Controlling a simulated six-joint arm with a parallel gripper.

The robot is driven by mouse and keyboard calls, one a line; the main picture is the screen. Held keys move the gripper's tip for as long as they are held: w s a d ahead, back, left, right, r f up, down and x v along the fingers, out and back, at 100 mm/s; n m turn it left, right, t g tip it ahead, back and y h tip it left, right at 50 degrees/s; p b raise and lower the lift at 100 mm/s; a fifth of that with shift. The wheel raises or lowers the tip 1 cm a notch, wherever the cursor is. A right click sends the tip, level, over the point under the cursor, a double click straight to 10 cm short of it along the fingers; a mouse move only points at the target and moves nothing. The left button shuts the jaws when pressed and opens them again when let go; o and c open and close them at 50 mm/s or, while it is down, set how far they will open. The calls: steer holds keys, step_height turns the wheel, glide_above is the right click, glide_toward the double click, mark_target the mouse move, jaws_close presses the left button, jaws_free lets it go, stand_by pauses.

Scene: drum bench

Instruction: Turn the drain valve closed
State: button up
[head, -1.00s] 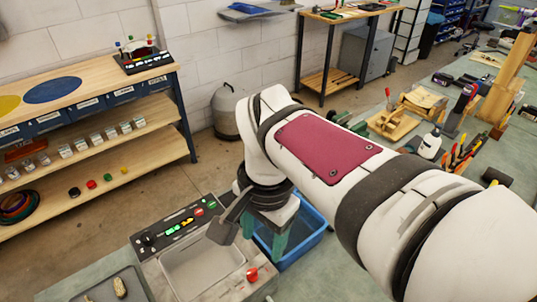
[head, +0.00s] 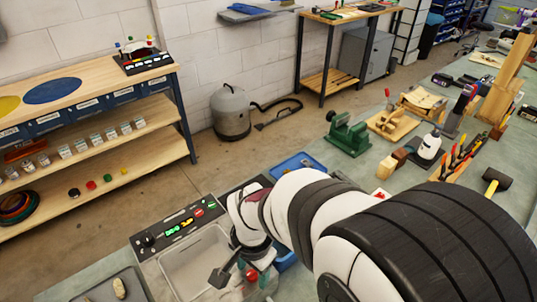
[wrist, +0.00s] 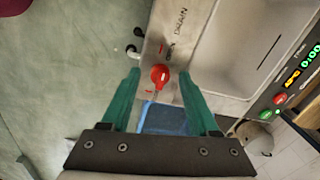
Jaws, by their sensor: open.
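The drain valve is a red knob (wrist: 160,76) on the steel front rim of the sink, beside the printed word DRAIN. It also shows as a small red spot in the head view (head: 251,275), close to my gripper. My gripper (wrist: 159,73) has two green fingers spread apart, one on each side of the knob in the wrist view. The gap between them holds nothing firmly, and I cannot tell whether either finger touches the knob. In the head view my arm hides most of the gripper.
The sink basin (head: 190,262) lies beside the valve, with a control panel (head: 178,226) along its back. A blue bin (head: 292,165) is partly hidden behind my arm. A green vise (head: 347,135) and tools stand on the bench to the right. A tray (head: 105,288) is at lower left.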

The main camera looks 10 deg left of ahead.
jaws_close()
steer(key=shift+n, duration=0.4)
steer(key=n, duration=0.3)
steer(key=shift+n, duration=0.4)
steer(key=n, duration=0.4)
steer(key=shift+n+g, duration=0.3)
steer(key=n, duration=0.4)
steer(key=shift+w, duration=0.1)
steer(key=shift+n, duration=2.1)
